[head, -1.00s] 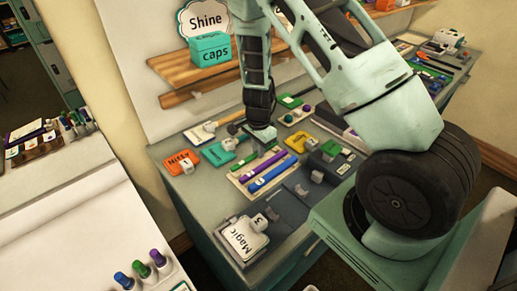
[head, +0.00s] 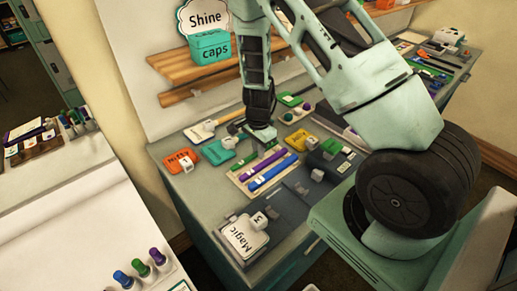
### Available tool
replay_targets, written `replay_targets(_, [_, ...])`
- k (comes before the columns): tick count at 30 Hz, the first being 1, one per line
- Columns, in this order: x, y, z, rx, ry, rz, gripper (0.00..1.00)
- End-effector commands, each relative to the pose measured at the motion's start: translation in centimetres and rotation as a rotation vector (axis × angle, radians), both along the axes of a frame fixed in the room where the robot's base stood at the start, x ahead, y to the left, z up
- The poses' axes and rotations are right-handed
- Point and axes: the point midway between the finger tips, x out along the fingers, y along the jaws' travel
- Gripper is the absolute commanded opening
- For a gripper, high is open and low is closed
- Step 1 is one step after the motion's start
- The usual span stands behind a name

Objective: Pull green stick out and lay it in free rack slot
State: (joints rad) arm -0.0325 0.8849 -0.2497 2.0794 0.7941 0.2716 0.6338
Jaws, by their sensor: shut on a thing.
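A cream rack (head: 237,179) lies on the grey worktop with a purple stick (head: 268,167) and a blue stick (head: 276,172) side by side in it. My gripper (head: 265,138) points down over the far side of this rack. It is shut on the green stick (head: 269,151), of which only a short part shows just below the fingers. The gripper and arm hide much of the stick. I cannot tell whether it touches the rack.
An orange tag (head: 181,160), a teal tag (head: 216,153) and a yellow tag (head: 299,140) stand around the rack. A dark tray holding a white "Magic" box (head: 243,239) is at the front. The wooden shelf (head: 175,73) with the teal caps box (head: 209,47) is behind.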

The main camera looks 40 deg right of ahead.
Motion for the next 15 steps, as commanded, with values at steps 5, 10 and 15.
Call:
replay_targets(5, [0.00,-0.01,-0.29,0.000,0.000,0.000,0.00])
replay_targets(10, [0.00,-0.01,-0.53,0.000,0.000,0.000,0.00])
replay_targets(15, [0.00,0.00,-0.68,0.000,0.000,0.000,0.00])
